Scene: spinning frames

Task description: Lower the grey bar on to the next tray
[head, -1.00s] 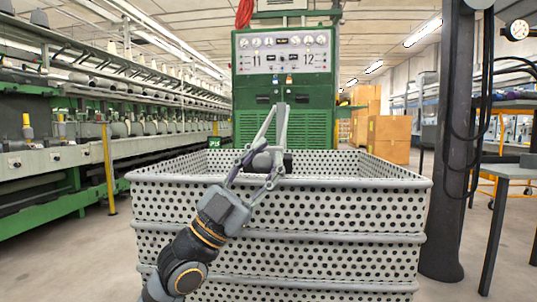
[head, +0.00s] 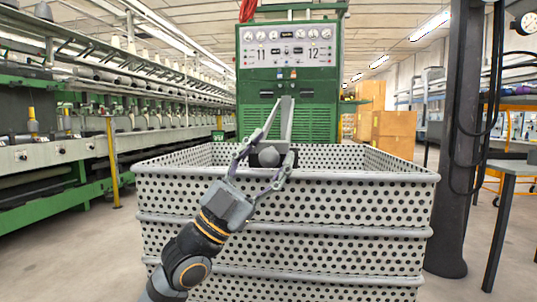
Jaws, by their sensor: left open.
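My left gripper (head: 280,106) reaches in from the lower left, over the front rim of a pale grey perforated crate (head: 330,202). Its jaws are open, and its long fingers point away from me, towards the green machine. A small dark grey rounded piece (head: 268,157) shows between the fingers, just above the rim. I cannot tell whether it is the end of the grey bar or whether it touches a finger. No separate tray can be made out; the crate's front wall hides its floor. My right gripper is not in view.
A green machine (head: 290,100) with a dial panel stands behind the crate. Long spinning frames (head: 60,150) line the left. A dark column (head: 455,150) stands close at the right, beside a table (head: 515,168). Brown boxes (head: 393,133) stand at the back. Floor shows on both sides.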

